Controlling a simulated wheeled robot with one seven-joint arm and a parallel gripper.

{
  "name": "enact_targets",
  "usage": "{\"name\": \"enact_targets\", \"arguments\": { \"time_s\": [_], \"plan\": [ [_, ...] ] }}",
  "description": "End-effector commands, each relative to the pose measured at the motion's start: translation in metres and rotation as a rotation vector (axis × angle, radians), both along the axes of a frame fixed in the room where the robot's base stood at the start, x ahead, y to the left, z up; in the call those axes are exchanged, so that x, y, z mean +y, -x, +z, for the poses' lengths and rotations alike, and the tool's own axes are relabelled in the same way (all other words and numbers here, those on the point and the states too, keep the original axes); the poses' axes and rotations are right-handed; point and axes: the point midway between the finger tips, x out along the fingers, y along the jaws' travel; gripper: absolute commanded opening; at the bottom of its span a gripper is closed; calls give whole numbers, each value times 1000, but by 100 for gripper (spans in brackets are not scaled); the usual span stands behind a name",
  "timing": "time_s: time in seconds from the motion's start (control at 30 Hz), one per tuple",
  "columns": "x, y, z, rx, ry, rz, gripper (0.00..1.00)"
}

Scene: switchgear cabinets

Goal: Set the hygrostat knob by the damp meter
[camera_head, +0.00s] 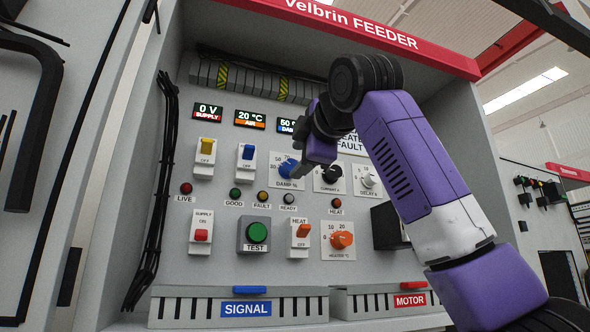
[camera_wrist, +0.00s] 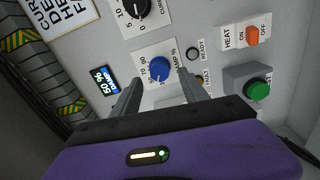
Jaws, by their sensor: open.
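The blue hygrostat knob (camera_head: 288,168) sits on a white plate marked DAMP % in the head view, with my gripper (camera_head: 308,163) close to its right. In the wrist view the blue knob (camera_wrist: 160,69) lies ahead of and between the two fingers of my gripper (camera_wrist: 156,88), which are open and apart from each other. Whether a finger touches the plate cannot be told. The damp meter (camera_head: 287,126) is partly hidden by my arm in the head view. In the wrist view the damp meter (camera_wrist: 103,81) is blue and black and reads 50 %, seen sideways.
A black current knob (camera_head: 331,173) and a white delay knob (camera_head: 368,180) sit to the right of the blue knob. Below are small lamps, a green TEST button (camera_head: 257,233), an orange HEAT switch (camera_head: 302,231) and an orange heater knob (camera_head: 342,239). Cabinet walls enclose the panel.

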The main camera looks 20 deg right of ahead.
Motion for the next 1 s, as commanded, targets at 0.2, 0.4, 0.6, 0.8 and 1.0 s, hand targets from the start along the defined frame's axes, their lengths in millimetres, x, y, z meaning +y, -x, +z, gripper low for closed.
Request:
{"name": "enact_targets", "arguments": {
  "time_s": [0.2, 0.4, 0.6, 0.8, 1.0],
  "plan": [
    [-1, 30, -2, -2, 1, -1, 52],
    [-1, 38, -1, 0, 1, -1, 52],
    [0, 38, 0, 1, 0, -1, 52],
    [0, 38, 0, 1, 0, -1, 52],
    [0, 38, 0, 0, 0, -1, 52]
  ]
}}
